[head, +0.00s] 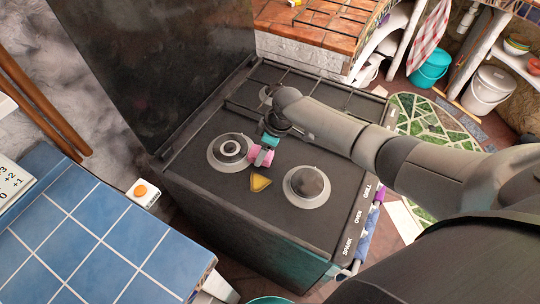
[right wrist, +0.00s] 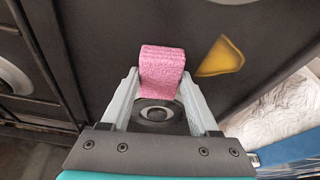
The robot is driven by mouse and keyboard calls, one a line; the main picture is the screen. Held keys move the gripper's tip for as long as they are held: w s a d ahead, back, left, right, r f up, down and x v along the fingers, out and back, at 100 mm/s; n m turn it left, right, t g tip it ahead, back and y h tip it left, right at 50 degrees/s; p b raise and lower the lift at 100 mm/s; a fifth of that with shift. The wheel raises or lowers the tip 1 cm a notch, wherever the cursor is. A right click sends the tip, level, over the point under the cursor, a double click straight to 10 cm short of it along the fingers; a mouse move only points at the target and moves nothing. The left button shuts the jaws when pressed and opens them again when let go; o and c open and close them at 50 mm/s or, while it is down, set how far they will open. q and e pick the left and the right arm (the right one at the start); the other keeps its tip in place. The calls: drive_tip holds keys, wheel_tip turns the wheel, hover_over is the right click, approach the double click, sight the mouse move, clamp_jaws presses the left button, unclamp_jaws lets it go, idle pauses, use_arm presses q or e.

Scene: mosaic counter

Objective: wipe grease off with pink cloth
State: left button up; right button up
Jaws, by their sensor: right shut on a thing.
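The pink cloth (head: 268,158) is a small folded block above the dark stove top. It also shows in the right wrist view (right wrist: 161,64), between the two grey fingers. My right gripper (head: 262,153) is shut on it, with the fingers pointing down at the stove. The yellow-orange grease patch (head: 260,183) lies on the stove top just in front of the cloth, between two burners. The patch shows to the right of the cloth in the right wrist view (right wrist: 221,57). Whether the cloth touches the stove I cannot tell. My left gripper is not in view.
One round burner (head: 230,151) is left of the cloth and another (head: 308,186) is to the right. A black grate (head: 315,92) covers the rear part. A blue tiled counter (head: 75,235) is at the left, with an orange-button box (head: 142,193) at its edge.

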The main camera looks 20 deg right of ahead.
sight(287, 164)
drive_tip(key=shift+w+d+f+b, duration=0.2)
drive_tip(key=shift+w+d+b, duration=0.5)
drive_tip(key=shift+d+b, duration=0.1)
drive_tip(key=shift+s+d+r+p, duration=0.2)
drive_tip(key=shift+s+d+p, duration=0.4)
drive_tip(key=shift+s+p, duration=0.3)
drive_tip(key=shift+s+d+f+p, duration=0.1)
drive_tip(key=shift+s+d+p, duration=1)
drive_tip(key=shift+s+p, duration=0.2)
drive_tip(key=shift+s+d+f+p, duration=0.1)
drive_tip(key=shift+s+d+p, duration=0.45)
drive_tip(key=shift+s, duration=0.3)
drive_tip(key=shift+s+d, duration=0.1)
drive_tip(key=shift+d, duration=0.05)
drive_tip(key=shift+f, duration=0.1)
wheel_tip(287, 164, up, 6)
drive_tip(key=p, duration=0.5)
drive_tip(key=shift+p, duration=0.35)
